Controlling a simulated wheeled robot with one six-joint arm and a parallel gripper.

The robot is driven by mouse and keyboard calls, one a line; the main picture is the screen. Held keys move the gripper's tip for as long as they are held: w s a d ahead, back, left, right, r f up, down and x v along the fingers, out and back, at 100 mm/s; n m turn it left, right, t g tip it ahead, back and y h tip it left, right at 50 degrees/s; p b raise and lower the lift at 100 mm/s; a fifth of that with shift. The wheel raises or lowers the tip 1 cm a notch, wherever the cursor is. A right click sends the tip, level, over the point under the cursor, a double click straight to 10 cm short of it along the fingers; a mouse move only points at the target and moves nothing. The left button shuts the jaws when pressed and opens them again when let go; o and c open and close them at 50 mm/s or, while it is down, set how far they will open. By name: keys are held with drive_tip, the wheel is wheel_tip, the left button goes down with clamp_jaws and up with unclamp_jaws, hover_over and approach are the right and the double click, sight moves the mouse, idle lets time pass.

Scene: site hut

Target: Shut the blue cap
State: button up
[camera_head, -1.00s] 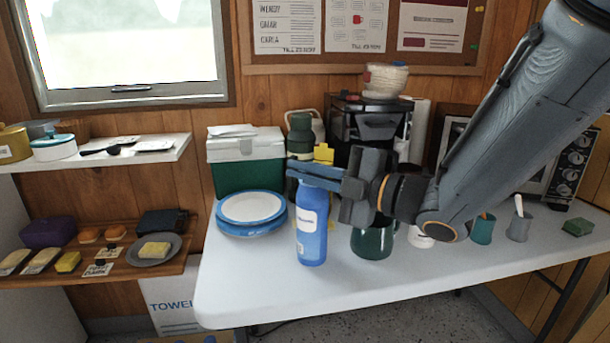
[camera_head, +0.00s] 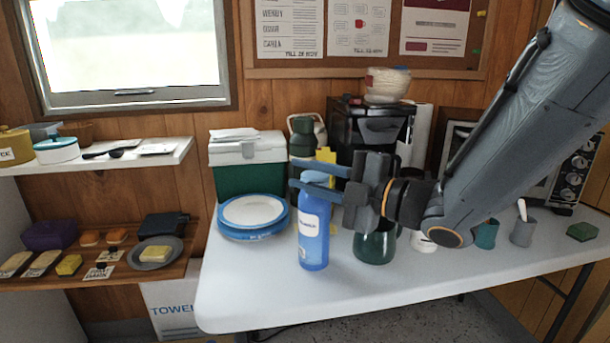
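A blue bottle (camera_head: 313,246) with a white label stands upright near the front edge of the white table. Its rounded blue cap (camera_head: 315,177) is at the top, partly hidden by my gripper. Whether the cap is fully closed is too small to tell. My gripper (camera_head: 307,178) reaches in from the right at cap height. Its two fingers are apart, one behind the cap and one in front of the bottle's top, with the cap showing between them. I cannot tell whether either finger touches it.
Blue-rimmed plates (camera_head: 252,214) are stacked left of the bottle. A dark green mug (camera_head: 375,247) stands close on its right, below my gripper. A green cooler (camera_head: 247,172), a dark green flask (camera_head: 303,140) and a coffee machine (camera_head: 372,130) stand behind. The table front left is clear.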

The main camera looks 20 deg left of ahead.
drive_tip(key=v, duration=0.7)
drive_tip(key=shift+d, duration=0.3)
drive_tip(key=shift+s, duration=0.1)
